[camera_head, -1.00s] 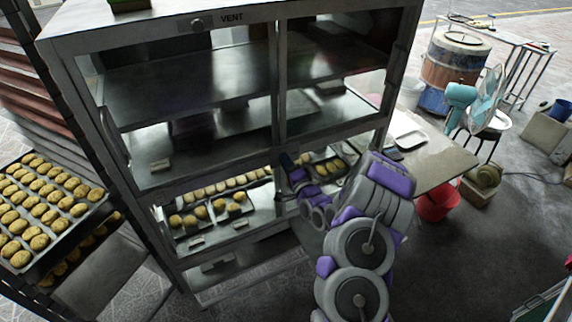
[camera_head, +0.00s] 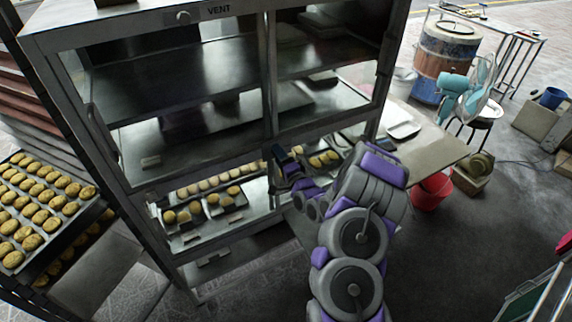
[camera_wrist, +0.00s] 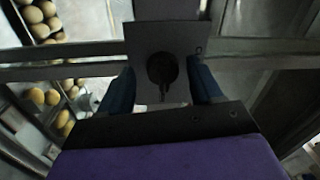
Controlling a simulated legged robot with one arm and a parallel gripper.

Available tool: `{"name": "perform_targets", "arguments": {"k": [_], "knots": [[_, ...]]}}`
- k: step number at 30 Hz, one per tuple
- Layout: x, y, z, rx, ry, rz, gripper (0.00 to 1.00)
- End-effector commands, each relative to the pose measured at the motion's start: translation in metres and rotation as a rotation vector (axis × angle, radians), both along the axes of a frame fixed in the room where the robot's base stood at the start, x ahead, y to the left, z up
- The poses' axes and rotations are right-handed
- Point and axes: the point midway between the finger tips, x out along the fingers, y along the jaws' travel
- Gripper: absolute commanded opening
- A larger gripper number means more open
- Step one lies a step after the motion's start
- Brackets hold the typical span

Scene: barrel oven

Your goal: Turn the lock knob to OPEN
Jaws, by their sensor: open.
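In the wrist view a dark square plate (camera_wrist: 140,38) with a round dark knob (camera_wrist: 162,72) lies straight ahead, in front of a metal cross-bar; I take this to be the lock knob. No OPEN marking is legible. My gripper (camera_wrist: 161,92) is open, with one blue finger on each side of the knob and gaps showing between. Whether either finger touches it, I cannot tell. In the head view my gripper (camera_head: 283,164) is at the cabinet's front, by the centre post at mid height, and the lock knob cannot be made out there.
The metal cabinet (camera_head: 268,85) has a separate knob (camera_head: 183,17) beside the word VENT on top. Trays of buns stand inside its lower shelf. A bun rack (camera_head: 125,268) is at the left. A table (camera_head: 433,160) and red bucket (camera_head: 431,192) stand right of my arm.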

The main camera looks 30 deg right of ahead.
Motion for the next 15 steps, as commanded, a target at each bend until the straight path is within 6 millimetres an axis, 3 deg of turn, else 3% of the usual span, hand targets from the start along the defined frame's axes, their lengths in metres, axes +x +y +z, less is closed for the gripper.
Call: {"name": "perform_targets", "arguments": {"k": [5, 15], "knots": [[-0.014, -0.003, -0.001, 0.001, 0.000, -0.003, 0.64], [-0.066, -0.006, -0.005, 0.002, 0.000, -0.004, 0.64]]}}
